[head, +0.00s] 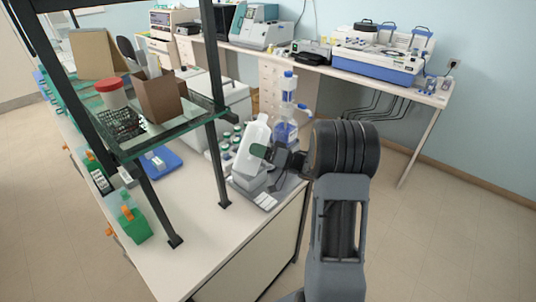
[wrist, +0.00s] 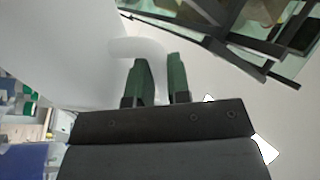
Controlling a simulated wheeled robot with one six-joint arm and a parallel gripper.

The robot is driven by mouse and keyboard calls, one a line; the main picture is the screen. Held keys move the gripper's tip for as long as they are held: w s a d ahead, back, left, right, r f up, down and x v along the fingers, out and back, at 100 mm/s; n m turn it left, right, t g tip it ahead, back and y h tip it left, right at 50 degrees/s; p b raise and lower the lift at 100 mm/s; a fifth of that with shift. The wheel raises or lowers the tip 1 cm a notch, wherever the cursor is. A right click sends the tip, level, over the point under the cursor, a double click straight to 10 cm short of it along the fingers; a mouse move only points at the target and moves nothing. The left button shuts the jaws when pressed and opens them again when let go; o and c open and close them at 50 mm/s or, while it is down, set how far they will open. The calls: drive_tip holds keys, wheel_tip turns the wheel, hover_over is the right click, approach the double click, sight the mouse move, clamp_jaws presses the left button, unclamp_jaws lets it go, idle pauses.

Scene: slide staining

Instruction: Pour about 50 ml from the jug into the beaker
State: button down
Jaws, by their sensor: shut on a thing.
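The white jug (head: 253,137) is at the far end of the bench, leaning with its top toward the right in the head view. My gripper (head: 268,153) is shut on the jug's handle from the right. In the wrist view the jug's pale body (wrist: 60,50) fills the upper left. Its handle (wrist: 125,47) passes between the green fingertips of my gripper (wrist: 160,80). I cannot make out the beaker in either view; the jug and gripper may hide it. The liquid level inside the jug cannot be told.
A grey bench device (head: 247,182) sits below the jug. A blue-and-clear bottle (head: 285,131) stands close behind the gripper. Small green-capped bottles (head: 228,138) are left of the jug. The shelf post (head: 216,160) rises at the left. The bench front (head: 215,240) is clear.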

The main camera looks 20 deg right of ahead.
sight(258, 163)
drive_tip(key=f+n+g+b, duration=0.1)
drive_tip(key=n+b, duration=0.1)
drive_tip(key=n, duration=0.1)
drive_tip(key=shift+w+f, duration=0.1)
drive_tip(key=shift+f, duration=0.1)
drive_tip(key=shift+a+f+n+g+b, duration=0.15)
drive_tip(key=shift+f+n+g+b, duration=0.35)
drive_tip(key=shift+n+b, duration=0.75)
drive_tip(key=shift+f+n+g+h+b, duration=0.3)
drive_tip(key=shift+f+n+b, duration=0.35)
drive_tip(key=shift+n+b, duration=0.5)
drive_tip(key=shift+f+n, duration=0.1)
drive_tip(key=shift+n, duration=0.2)
drive_tip(key=shift+w+d+n+h+b, duration=0.2)
drive_tip(key=shift+n+h+b, duration=0.3)
drive_tip(key=shift+n, duration=0.4)
